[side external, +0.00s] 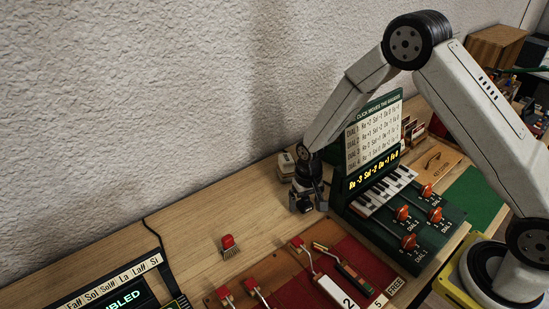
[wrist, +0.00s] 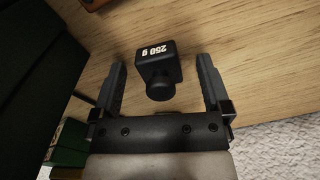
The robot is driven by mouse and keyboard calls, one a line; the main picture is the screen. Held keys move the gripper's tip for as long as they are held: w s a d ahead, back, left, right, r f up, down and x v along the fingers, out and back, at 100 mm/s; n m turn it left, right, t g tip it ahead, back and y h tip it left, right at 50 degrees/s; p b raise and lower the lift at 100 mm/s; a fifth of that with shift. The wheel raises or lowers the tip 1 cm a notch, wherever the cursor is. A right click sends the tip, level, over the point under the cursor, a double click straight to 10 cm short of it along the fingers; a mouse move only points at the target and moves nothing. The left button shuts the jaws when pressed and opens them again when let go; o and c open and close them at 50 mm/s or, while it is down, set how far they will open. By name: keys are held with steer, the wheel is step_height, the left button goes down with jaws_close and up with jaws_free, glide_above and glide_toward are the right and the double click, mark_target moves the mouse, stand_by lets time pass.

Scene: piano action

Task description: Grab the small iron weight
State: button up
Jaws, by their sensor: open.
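The small iron weight (wrist: 158,75) is a dark block with a rounded knob and a white "250 g" label. In the wrist view it stands between the two fingers of my open gripper (wrist: 160,88), with clear space on both sides. In the side view my gripper (side external: 304,197) points down at the table, left of the green dial console. The weight is hard to tell from the dark gripper there.
The green console (side external: 388,205) with piano keys and orange-red knobs stands close to the right of my gripper. A pale stacked object (side external: 286,165) sits just behind it.

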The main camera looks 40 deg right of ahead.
jaws_close()
steer(key=shift+r, duration=0.1)
steer(key=shift+w+r, duration=0.1)
steer(key=shift+r, duration=0.95)
steer(key=s+r, duration=1)
steer(key=s, duration=0.4)
steer(key=shift+d+r, duration=0.3)
steer(key=shift+r, duration=0.1)
